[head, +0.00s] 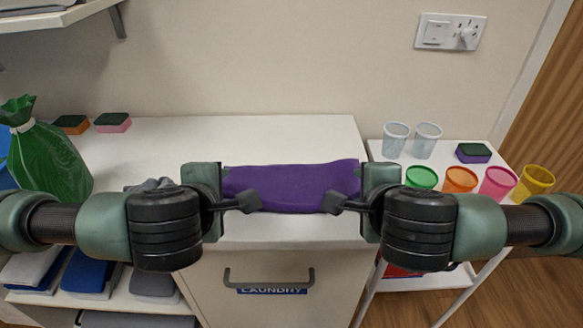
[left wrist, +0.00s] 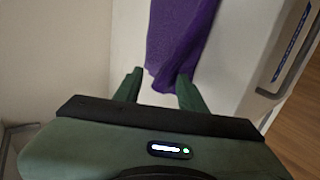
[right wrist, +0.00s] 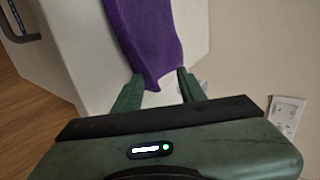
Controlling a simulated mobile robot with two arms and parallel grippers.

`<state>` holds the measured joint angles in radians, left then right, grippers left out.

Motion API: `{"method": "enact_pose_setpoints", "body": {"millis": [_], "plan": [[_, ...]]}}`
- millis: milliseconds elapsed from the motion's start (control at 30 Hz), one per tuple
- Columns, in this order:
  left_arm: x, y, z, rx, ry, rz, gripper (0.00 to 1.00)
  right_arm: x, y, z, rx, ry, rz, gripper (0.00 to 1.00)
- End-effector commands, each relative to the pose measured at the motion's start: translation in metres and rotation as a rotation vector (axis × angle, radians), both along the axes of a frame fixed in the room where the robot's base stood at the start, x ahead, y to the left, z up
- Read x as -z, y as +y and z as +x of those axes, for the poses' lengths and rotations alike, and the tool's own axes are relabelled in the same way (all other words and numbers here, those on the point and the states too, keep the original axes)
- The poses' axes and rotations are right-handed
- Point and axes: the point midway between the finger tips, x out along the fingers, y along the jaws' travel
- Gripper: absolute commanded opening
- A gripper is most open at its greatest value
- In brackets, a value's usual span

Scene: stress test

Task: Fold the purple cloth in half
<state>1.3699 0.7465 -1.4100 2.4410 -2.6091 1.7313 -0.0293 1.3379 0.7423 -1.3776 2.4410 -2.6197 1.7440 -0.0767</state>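The purple cloth (head: 291,186) lies on the white counter top in front of me, as a wide, short strip. My left gripper (left wrist: 159,80) is open at the cloth's left end, with the cloth's edge (left wrist: 178,45) reaching between its spread fingers. My right gripper (right wrist: 158,80) is open at the right end, with the cloth's other edge (right wrist: 145,40) between its spread fingers. Neither pair of fingers is closed on it. In the head view, both grippers cover the cloth's ends.
A laundry drawer (head: 280,285) is below the counter (head: 290,135). A green bag (head: 45,160) and sponges (head: 113,122) stand at the left. A grey crumpled thing shows behind my left arm. At the right, a white trolley (head: 375,150) holds several coloured cups and a purple-green sponge (head: 473,153).

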Motion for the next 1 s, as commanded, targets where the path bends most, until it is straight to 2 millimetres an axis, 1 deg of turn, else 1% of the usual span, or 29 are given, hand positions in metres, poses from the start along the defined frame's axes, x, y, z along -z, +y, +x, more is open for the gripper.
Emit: {"method": "enact_pose_setpoints", "body": {"millis": [367, 433, 567, 900, 1000], "plan": [[-0.002, 0.0, 0.0, 0.0, -0.001, 0.0, 0.4, -0.002, 0.0, 0.0, 0.0, -0.001, 0.0, 0.4], [-0.009, 0.0, -0.002, 0.001, -0.001, -0.001, 0.4, -0.009, 0.001, -0.001, -0.001, -0.004, 0.002, 0.4], [-0.029, -0.001, -0.007, 0.001, -0.003, -0.002, 0.4, -0.029, 0.001, -0.007, -0.001, -0.005, 0.003, 0.4], [-0.077, -0.001, -0.032, 0.003, -0.003, -0.001, 0.4, -0.077, 0.001, -0.031, -0.002, -0.004, 0.0, 0.4], [-0.087, -0.001, -0.036, 0.001, -0.001, -0.001, 0.4, -0.087, 0.001, -0.036, -0.001, -0.001, -0.001, 0.4]]}}
